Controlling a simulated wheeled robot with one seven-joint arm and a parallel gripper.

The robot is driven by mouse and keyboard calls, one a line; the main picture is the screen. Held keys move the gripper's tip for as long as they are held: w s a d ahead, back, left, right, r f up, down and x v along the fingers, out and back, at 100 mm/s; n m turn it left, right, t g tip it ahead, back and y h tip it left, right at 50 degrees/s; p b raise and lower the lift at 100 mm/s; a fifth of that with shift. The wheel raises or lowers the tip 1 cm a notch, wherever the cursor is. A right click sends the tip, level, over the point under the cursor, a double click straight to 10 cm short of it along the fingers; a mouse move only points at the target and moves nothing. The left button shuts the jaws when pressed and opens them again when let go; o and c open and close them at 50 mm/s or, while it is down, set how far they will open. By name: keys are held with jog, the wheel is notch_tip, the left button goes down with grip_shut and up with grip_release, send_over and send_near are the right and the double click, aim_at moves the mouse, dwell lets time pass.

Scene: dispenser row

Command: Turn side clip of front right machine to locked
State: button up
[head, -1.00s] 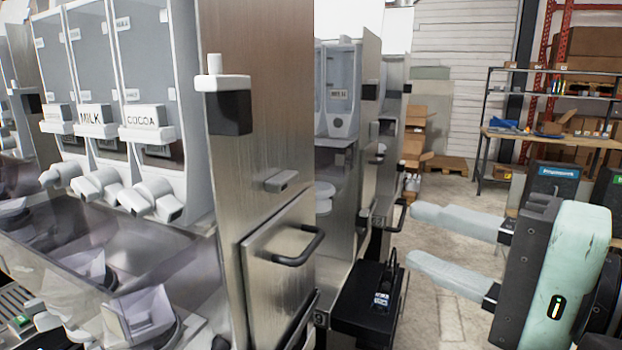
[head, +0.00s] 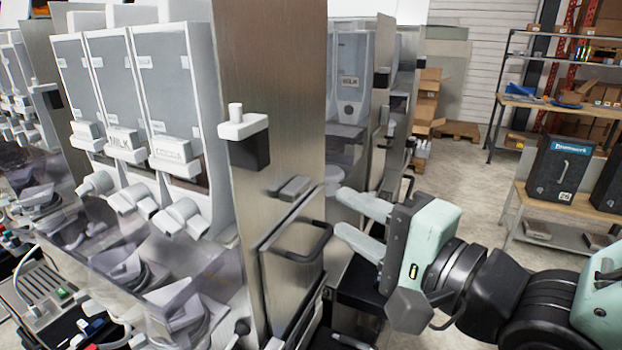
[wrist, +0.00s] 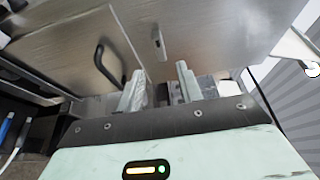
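The front right machine's brushed-metal side panel (head: 272,75) faces my gripper. A small grey side clip (head: 296,188) sticks out from it, lying roughly level, above a black-handled door. In the wrist view a small clip-like part (wrist: 157,38) shows on the metal beyond my fingers. My gripper (head: 342,213) is open and empty, its pale fingers pointing at the panel, to the right of the clip and slightly lower. In the wrist view the fingers (wrist: 161,72) stand apart with nothing between them. I cannot tell the clip's locked position.
A black door handle (head: 306,243) juts out just below the clip, near my fingers; it also shows in the wrist view (wrist: 103,65). A white lever with a peg (head: 243,125) sits on a black block at the panel's front edge. Open floor (head: 455,190) lies to the right.

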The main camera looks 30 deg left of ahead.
aim_at(303, 191)
jog(key=p+x, duration=0.2)
jog(key=x, duration=0.6)
jog(key=shift+p, duration=0.3)
jog(key=shift+f, duration=0.1)
grip_shut()
